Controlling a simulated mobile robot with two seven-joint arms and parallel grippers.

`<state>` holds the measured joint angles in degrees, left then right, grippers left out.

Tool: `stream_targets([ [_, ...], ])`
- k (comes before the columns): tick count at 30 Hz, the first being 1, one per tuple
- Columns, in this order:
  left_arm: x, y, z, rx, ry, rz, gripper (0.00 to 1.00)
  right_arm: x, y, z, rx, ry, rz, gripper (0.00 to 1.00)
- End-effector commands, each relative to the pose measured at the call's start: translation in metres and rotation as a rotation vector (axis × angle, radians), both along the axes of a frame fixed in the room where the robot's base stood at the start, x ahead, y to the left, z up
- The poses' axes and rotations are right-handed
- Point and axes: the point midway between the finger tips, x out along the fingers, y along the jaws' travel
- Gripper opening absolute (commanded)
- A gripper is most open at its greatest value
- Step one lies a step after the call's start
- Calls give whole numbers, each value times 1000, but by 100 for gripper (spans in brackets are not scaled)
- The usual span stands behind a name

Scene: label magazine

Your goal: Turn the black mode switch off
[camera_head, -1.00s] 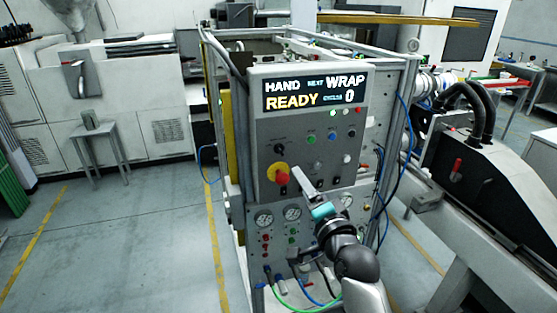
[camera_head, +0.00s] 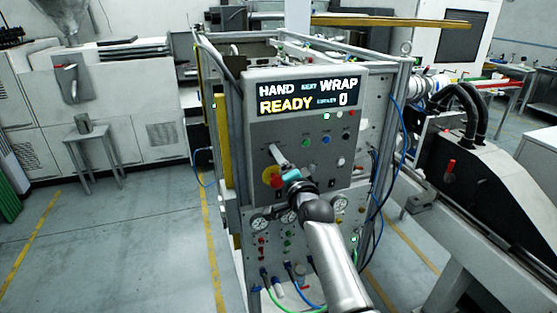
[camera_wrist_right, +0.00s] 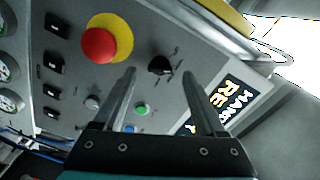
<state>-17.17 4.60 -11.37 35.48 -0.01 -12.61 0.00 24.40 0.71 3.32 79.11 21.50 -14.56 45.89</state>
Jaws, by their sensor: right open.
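The black mode switch is a small round knob (camera_wrist_right: 160,64) on the grey panel. In the right wrist view it shows between and just beyond the fingertips of my right gripper (camera_wrist_right: 159,74). Those fingers are open, one on each side of the knob; I see no clear contact. In the head view my right gripper (camera_head: 276,150) reaches up the panel face, and its fingers hide the knob. The display (camera_head: 309,95) above reads HAND, WRAP, READY and 0. My left gripper is not in view.
A red emergency button (camera_wrist_right: 99,45) on a yellow disc sits close to the knob. A green button (camera_wrist_right: 141,109) and other small buttons lie near the fingers. Gauges (camera_head: 340,204) and hoses are lower on the cabinet. Open floor (camera_head: 110,245) lies to the left.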

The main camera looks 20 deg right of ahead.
Motion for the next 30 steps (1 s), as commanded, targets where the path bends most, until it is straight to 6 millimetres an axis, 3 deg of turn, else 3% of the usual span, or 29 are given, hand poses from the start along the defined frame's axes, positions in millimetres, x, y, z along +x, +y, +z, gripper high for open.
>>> stream_targets([
  [6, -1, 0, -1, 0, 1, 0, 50, 13, 0, 0, -1, 0, 0, 73],
  [17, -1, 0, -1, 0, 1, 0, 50, 16, 0, 0, 0, 0, 0, 73],
  [30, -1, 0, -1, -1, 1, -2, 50, 15, 0, 0, 0, 0, 0, 26],
])
